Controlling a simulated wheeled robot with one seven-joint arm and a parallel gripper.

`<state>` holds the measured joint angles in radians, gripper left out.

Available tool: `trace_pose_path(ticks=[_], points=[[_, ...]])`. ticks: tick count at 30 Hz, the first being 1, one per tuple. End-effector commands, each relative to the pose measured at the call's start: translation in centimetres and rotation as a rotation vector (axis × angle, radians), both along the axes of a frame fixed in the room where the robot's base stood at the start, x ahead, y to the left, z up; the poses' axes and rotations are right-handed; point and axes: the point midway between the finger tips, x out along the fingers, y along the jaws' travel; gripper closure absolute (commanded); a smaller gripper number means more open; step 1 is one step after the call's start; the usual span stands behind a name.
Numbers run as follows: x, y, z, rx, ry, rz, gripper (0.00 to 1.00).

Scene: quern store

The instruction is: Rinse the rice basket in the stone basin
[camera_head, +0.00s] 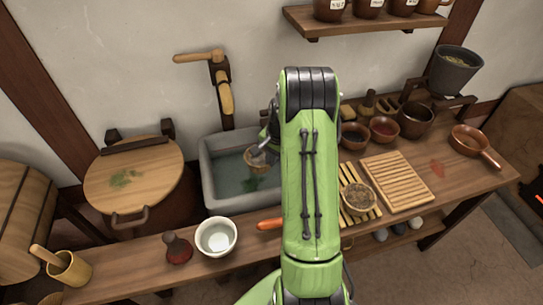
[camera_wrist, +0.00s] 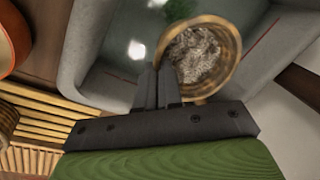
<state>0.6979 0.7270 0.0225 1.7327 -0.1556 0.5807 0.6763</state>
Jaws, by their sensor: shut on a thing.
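The stone basin (camera_head: 207,170) is a grey trough holding water, set in the counter left of my arm. Its grey wall also shows in the wrist view (camera_wrist: 72,55). The rice basket (camera_head: 253,163) is a small round tan basket over the basin. In the wrist view the basket (camera_wrist: 233,75) holds pale grains. My gripper (camera_wrist: 165,75) is shut on the basket's near rim. In the head view my gripper (camera_head: 265,150) is partly hidden behind my green arm. I cannot tell whether the basket touches the water.
A wooden spout (camera_head: 224,90) stands behind the basin. A white bowl (camera_head: 216,237) and a dark red bottle (camera_head: 177,248) stand in front. A round wooden lid (camera_head: 150,172) is at left. Slatted racks (camera_head: 398,180) and several bowls crowd the right side.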

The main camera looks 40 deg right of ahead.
Motion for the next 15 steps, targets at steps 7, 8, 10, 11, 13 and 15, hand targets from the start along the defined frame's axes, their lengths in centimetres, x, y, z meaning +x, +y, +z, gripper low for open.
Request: trace_pose_path(ticks=[7,8,10,11,13,15], points=[[0.0,0.0,-3.3,-0.001,-0.001,0.0,1.0],[0.0,0.0,-3.6,-0.001,-0.001,0.0,1.0],[0.0,0.0,-4.5,-0.001,-0.001,0.0,1.0],[0.0,0.0,-4.8,0.0,-0.001,0.0,1.0],[0.0,0.0,-5.6,0.0,0.0,0.0,1.0],[0.0,0.0,-6.4,0.0,0.0,0.0,1.0]])
